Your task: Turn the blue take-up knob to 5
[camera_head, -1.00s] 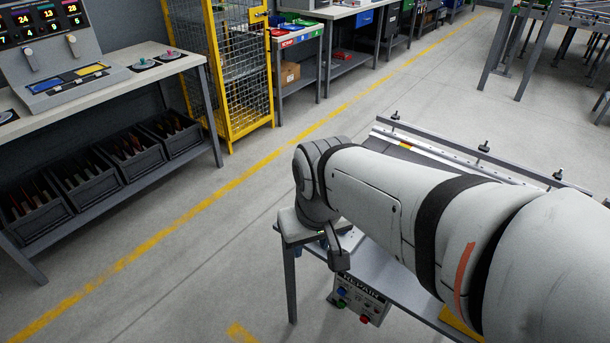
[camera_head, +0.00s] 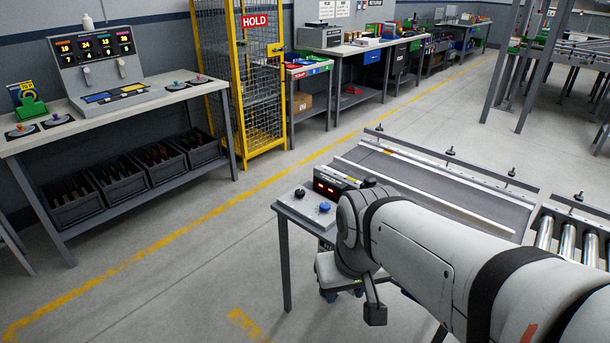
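The blue knob (camera_head: 325,207) sits on a grey control panel (camera_head: 290,209) at the near left end of a conveyor. A black knob (camera_head: 299,193) stands to its left and farther back on the same panel. A display with red digits (camera_head: 328,188) stands behind the knobs; its digits are too small to read. My gripper end (camera_head: 354,288) hangs below and to the right of the blue knob, in front of the panel's near edge, apart from the knob. My arm hides part of the panel. The fingers are not clear enough to tell their opening.
The conveyor belt (camera_head: 430,178) runs right from the panel, with rollers (camera_head: 570,240) beyond. A workbench (camera_head: 190,91) with a console and crates stands at left. A yellow cage (camera_head: 236,110) stands behind. The floor left of the panel is clear.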

